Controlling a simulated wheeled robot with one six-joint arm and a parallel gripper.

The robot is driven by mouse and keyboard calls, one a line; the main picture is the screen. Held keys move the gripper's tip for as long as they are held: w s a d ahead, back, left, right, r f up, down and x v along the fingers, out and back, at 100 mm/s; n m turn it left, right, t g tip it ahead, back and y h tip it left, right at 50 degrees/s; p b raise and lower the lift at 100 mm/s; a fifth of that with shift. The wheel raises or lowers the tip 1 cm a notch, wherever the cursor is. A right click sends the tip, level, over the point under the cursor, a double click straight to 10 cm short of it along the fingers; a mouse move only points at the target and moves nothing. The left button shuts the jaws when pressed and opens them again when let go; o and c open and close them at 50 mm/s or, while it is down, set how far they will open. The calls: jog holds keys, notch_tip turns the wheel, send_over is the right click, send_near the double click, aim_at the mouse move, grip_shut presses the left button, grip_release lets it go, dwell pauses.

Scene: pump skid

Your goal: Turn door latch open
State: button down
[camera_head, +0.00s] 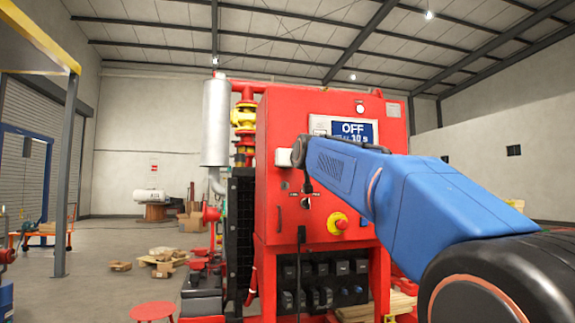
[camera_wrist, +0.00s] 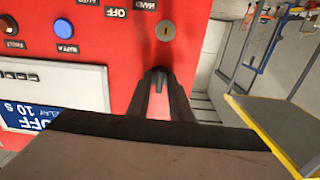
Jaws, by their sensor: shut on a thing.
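The red cabinet (camera_head: 283,205) stands at the middle of the head view; its front panel (camera_wrist: 115,44) appears upside down in the wrist view. My gripper (camera_wrist: 160,74) reaches the panel with its dark fingers close together. They are shut on a small dark piece, which I take for the door latch (camera_wrist: 160,84); the fingers cover most of it. A round metal keyhole (camera_wrist: 166,30) sits just above the fingertips in the wrist view. The head view does not show the grip clearly, as my blue arm and wrist are in front.
The display (camera_head: 354,131) reads OFF. A red emergency button on a yellow base (camera_head: 338,222) and a dark selector (camera_head: 306,203) sit on the panel. A silver cylinder (camera_head: 215,122) and red pipework stand left of the cabinet. A red stool (camera_head: 153,311) is at lower left.

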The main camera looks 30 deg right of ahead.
jog(key=shift+n, duration=0.3)
jog(key=c, duration=1.9)
grip_release()
jog(key=shift+o, duration=0.2)
jog(key=v, duration=1.7)
jog(key=shift+s, duration=0.2)
jog(key=shift+a, duration=0.1)
